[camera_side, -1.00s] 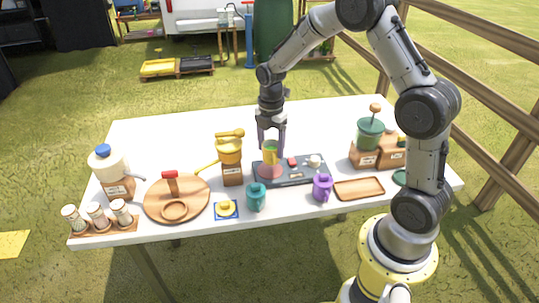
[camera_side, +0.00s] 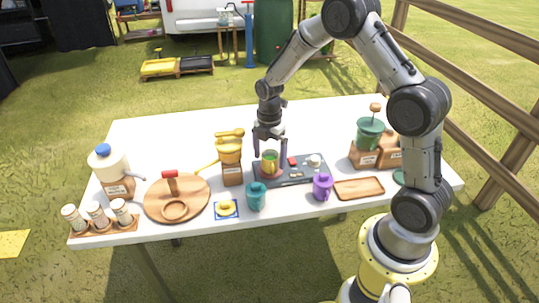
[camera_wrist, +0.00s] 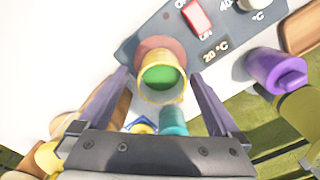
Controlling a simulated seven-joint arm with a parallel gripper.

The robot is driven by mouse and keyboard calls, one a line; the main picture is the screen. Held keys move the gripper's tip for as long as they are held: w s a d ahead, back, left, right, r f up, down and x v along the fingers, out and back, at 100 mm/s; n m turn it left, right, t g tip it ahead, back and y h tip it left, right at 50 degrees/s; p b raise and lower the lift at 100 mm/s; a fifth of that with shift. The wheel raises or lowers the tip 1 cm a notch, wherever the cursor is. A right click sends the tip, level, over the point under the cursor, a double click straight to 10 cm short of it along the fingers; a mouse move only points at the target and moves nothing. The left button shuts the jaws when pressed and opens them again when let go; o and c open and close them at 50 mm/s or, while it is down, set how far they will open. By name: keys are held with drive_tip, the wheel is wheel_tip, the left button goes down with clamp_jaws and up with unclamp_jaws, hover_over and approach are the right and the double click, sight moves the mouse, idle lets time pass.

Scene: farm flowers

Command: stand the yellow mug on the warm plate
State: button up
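The yellow mug (camera_side: 270,158), green inside, stands upright on the reddish round warm plate (camera_side: 264,174) at the left end of a dark control panel. In the wrist view the mug (camera_wrist: 142,86) shows from above, and the far part of the plate (camera_wrist: 160,42) shows beyond it. Its base is mostly hidden there. My gripper (camera_side: 270,157) is low over the plate with one finger on each side of the mug. In the wrist view the fingers (camera_wrist: 160,80) are spread, with a narrow gap on both sides of the mug.
The dark panel (camera_side: 312,177) has a red switch (camera_wrist: 197,17), a knob and a "20 °C" label. A teal mug (camera_side: 256,197) and a purple mug (camera_side: 322,187) stand in front. A yellow pot on a wooden block (camera_side: 232,175) is close left. The back of the table is clear.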

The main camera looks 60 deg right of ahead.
wheel_tip(320, 180, up, 12)
drive_tip(key=s+a+r+m+t, duration=0.3)
drive_tip(key=s+a+r+m, duration=0.3)
drive_tip(key=s+r+m, duration=0.3)
drive_tip(key=s+a+r+m+t, duration=0.1)
drive_tip(key=s+a+m, duration=0.3)
drive_tip(key=s+m, duration=0.5)
drive_tip(key=s+t, duration=0.1)
drive_tip(key=s, duration=0.5)
drive_tip(key=shift+s+r+t, duration=0.15)
drive_tip(key=shift+r+t, duration=0.05)
drive_tip(key=shift+t, duration=0.1)
